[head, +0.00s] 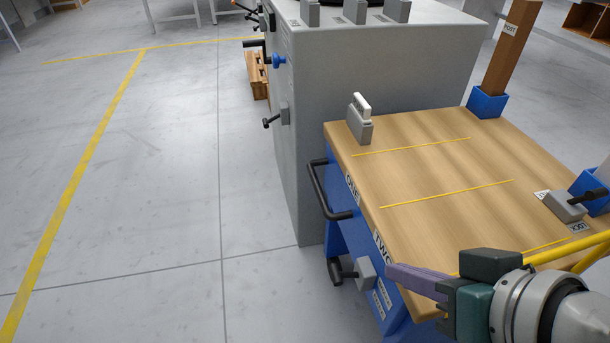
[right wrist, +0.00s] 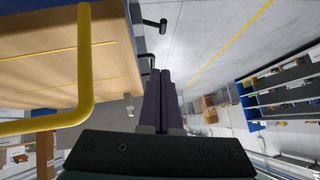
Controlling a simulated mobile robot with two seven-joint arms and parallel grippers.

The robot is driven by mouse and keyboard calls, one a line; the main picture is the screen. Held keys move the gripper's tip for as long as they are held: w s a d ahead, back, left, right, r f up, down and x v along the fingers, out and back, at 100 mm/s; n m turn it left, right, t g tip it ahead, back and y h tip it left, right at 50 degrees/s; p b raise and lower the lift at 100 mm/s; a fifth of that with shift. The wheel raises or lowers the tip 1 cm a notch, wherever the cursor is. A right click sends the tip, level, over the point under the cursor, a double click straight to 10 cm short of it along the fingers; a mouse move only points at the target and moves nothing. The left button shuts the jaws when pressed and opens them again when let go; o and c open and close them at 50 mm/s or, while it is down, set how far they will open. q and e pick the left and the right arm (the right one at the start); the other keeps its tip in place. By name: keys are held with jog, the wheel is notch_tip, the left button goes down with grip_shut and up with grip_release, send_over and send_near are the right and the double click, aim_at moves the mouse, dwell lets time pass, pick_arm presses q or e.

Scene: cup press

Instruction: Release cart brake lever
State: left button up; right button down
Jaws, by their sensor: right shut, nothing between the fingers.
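The cart has a wooden top (head: 430,165) and a blue frame. A grey block with a short black lever (head: 350,274) sits low on the cart's near left side, by small labels too small to read. I cannot tell for certain that this is the brake lever. My right gripper (head: 392,271) is shut and empty, its purple fingers pointing left. In the picture it is just right of that grey block, with no contact visible. The closed fingers also show in the right wrist view (right wrist: 160,80). My left gripper is not in view.
A black handle (head: 322,190) juts from the cart's left side. A grey cabinet (head: 380,75) with levers stands behind. Another black-handled lever (head: 568,204) sits on the cart top's right. A yellow rail (right wrist: 86,70) is close to my right wrist. The floor at left is clear.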

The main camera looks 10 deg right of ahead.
jog(key=shift+w+a+f, duration=0.15)
jog(key=shift+w+f, duration=0.2)
jog(key=shift+f, duration=0.2)
jog(key=b, duration=0.6)
send_over(336, 265)
jog(key=s+d, duration=0.2)
jog(key=s, duration=0.1)
notch_tip(336, 265, down, 7)
jog(key=shift+a+f+b, duration=0.35)
jog(key=shift+f+b, duration=0.3)
jog(key=shift+f, duration=0.3)
jog(key=shift+a+f+b, duration=0.3)
jog(key=shift+f+b, duration=0.35)
jog(key=shift+f, duration=0.25)
jog(key=shift+d, duration=0.1)
